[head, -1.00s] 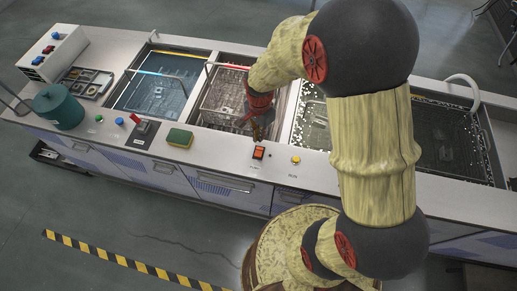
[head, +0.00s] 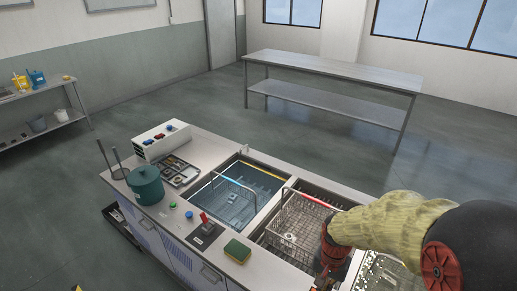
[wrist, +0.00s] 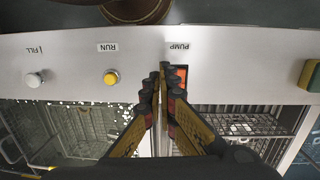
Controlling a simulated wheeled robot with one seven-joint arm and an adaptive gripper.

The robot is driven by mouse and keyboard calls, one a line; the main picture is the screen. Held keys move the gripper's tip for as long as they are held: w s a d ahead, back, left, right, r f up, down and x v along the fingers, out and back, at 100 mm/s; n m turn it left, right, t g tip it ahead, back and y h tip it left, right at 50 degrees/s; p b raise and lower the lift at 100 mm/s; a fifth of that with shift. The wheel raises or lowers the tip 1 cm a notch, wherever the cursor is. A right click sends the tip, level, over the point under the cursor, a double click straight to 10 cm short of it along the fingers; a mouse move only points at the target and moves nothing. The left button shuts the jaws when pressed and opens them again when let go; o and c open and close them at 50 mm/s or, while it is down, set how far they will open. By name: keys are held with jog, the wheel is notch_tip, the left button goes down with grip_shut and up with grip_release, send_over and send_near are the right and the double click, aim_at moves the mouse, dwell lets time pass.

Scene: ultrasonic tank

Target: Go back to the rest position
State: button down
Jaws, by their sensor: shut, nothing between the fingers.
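My gripper (wrist: 160,88) is shut and empty, pointing down over the front ledge of the tank bench in the wrist view. Its fingertips are beside the orange pump switch (wrist: 182,73), which they partly cover; I cannot tell whether they touch it. In the head view my gripper (head: 326,278) is at the lower right, by the front of the middle tank with the wire basket (head: 296,222). Its fingertips are cut off or hidden there.
A yellow run button (wrist: 110,77) and a white fill button (wrist: 34,79) sit on the ledge. A sponge (head: 237,251), a red-handled switch (head: 205,220) and a green pot (head: 146,185) stand left of my gripper. A steel table (head: 335,72) stands behind, with clear floor between.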

jog(key=s+r+n+t+b, duration=0.1)
jog(key=s+r+n+t, duration=0.2)
jog(key=r, duration=0.8)
jog(key=s+r+n+t+b, duration=0.2)
jog(key=s+r, duration=0.5)
jog(key=r, duration=0.4)
jog(key=shift+s+a+r+n+t, duration=0.15)
jog(key=shift+s+a+n+t, duration=0.15)
jog(key=shift+n+t, duration=0.55)
